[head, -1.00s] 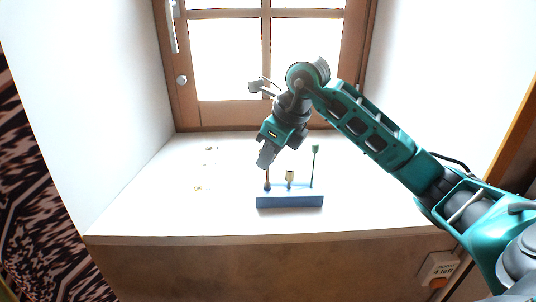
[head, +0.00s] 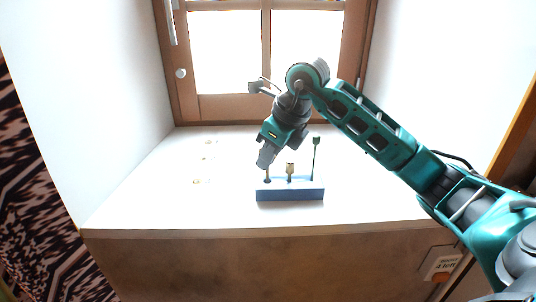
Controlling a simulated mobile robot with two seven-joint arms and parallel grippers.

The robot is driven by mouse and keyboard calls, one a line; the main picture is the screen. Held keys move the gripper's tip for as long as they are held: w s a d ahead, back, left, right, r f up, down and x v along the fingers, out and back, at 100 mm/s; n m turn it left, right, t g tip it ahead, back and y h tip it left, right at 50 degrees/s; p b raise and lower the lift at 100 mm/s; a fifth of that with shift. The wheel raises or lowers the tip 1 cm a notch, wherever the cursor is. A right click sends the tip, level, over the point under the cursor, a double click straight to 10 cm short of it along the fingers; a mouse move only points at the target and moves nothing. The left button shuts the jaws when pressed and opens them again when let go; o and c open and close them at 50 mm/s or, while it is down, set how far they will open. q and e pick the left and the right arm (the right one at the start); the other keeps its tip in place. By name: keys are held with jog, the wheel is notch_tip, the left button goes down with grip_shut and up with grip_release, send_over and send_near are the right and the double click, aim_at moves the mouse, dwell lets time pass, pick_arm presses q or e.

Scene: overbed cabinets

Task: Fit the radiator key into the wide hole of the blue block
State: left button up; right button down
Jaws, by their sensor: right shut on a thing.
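The blue block (head: 290,195) lies on the white sill. A short brass-coloured piece (head: 290,168) stands at its middle, and a thin dark-green piece with a wider top (head: 315,148) stands at its right end. My right gripper (head: 265,164) points down above the block's left end and is shut on a thin brownish piece, which seems to be the radiator key (head: 267,175). Its lower end is at the block's top; I cannot tell whether it is inside a hole. The jaws hide its upper part. My left gripper is not in view.
The wooden-framed window (head: 265,109) stands behind the sill (head: 150,200), with white walls at both sides. Several tiny items (head: 208,142) lie on the sill's left part. Most of the sill around the block is bare. A switch plate (head: 441,263) is below the front edge.

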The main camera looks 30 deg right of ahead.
jog(key=shift+f, duration=0.4)
jog(key=c, duration=1.2)
grip_release()
jog(key=shift+o, duration=0.4)
jog(key=v, duration=1.3)
jog(key=shift+p, duration=0.3)
